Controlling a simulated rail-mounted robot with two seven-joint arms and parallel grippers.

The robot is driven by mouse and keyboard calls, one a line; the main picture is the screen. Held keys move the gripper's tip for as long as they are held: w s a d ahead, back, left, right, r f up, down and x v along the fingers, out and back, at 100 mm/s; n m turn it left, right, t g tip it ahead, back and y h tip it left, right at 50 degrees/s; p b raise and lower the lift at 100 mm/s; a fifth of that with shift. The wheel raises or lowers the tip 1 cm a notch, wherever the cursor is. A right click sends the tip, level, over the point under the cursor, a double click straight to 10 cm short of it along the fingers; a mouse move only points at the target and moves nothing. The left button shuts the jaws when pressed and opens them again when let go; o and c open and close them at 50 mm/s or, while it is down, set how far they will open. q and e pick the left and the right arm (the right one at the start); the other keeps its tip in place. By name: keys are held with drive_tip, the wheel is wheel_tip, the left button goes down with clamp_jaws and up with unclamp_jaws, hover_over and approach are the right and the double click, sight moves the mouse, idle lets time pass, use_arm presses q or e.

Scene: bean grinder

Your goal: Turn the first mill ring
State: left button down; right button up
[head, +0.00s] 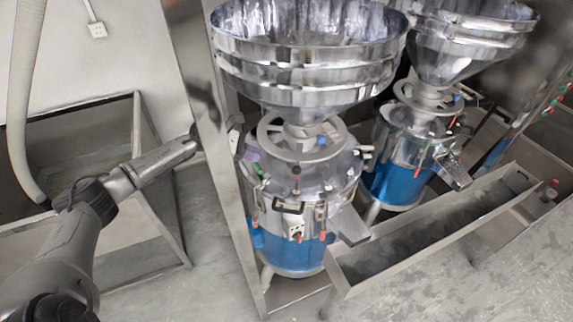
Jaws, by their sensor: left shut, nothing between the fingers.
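The first mill (290,215) is a steel and blue machine in the middle of the head view. Its grey spoked ring (343,142) lies around the neck below the wide steel hopper (310,72). The hopper hides part of the ring's far side. My left arm comes in from the left, and its gripper (195,133) is shut and empty beside the upright steel post, left of the ring and apart from it. Whether the gripper touches the post I cannot tell. My right gripper is not in view.
The steel post (212,125) stands between my left gripper and the first mill. A second mill (398,170) with its own hopper (465,45) stands behind to the right. A long metal trough (440,235) runs at the right front. A framed bin (75,130) stands at left.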

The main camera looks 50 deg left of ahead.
use_arm(q)
drive_tip(key=p+x, duration=0.3)
drive_tip(key=x, duration=0.8)
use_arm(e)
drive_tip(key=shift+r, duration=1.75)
use_arm(q)
drive_tip(key=shift+d, duration=0.1)
